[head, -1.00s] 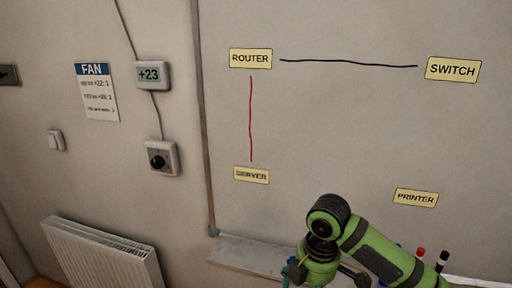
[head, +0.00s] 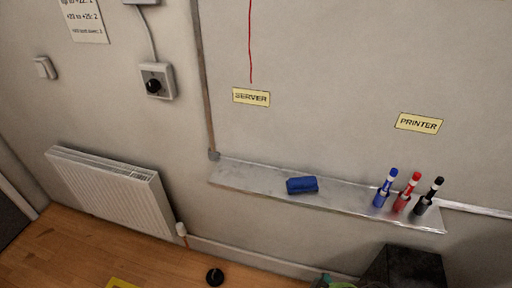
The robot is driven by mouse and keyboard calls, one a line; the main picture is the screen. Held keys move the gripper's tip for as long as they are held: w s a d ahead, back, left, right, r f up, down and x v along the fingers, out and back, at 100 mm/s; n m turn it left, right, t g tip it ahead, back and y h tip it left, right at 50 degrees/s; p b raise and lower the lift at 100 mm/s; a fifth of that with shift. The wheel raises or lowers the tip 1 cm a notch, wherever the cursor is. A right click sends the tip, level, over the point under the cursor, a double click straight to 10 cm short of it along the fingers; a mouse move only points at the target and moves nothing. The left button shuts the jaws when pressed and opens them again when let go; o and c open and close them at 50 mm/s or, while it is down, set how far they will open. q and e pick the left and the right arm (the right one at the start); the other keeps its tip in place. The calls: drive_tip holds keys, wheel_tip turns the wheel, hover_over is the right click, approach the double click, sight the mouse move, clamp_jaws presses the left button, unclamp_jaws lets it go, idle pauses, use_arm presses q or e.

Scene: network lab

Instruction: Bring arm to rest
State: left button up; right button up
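In the head view my green arm shows only as a small green piece at the bottom edge, right of centre. Neither gripper can be made out in this frame. The whiteboard (head: 320,60) fills the upper right, with a red line running down to the SERVER label (head: 251,97). The PRINTER label (head: 419,122) is to its right. On the ledge (head: 245,178) below lie a blue eraser (head: 302,185) and upright blue (head: 385,188), red (head: 407,192) and black (head: 429,196) markers at its right end.
A white radiator (head: 110,190) is on the wall at left. A knob box (head: 157,82) and a light switch (head: 45,67) are above it. A small black object (head: 215,277) is on the wooden floor (head: 60,245). A dark box (head: 404,267) stands below the ledge.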

drive_tip(key=s+d+f+m+h, duration=0.1)
drive_tip(key=s+d+m+h, duration=0.15)
drive_tip(key=s+d, duration=0.3)
wheel_tip(320, 180, down, 25)
drive_tip(key=s+g, duration=0.2)
drive_tip(key=s, duration=0.1)
drive_tip(key=s+d+f, duration=0.2)
drive_tip(key=s+f, duration=0.9)
drive_tip(key=s, duration=0.2)
drive_tip(key=shift+d+f, duration=0.2)
drive_tip(key=shift+f, duration=0.15)
drive_tip(key=shift+s+y, duration=0.1)
drive_tip(key=shift+y, duration=0.15)
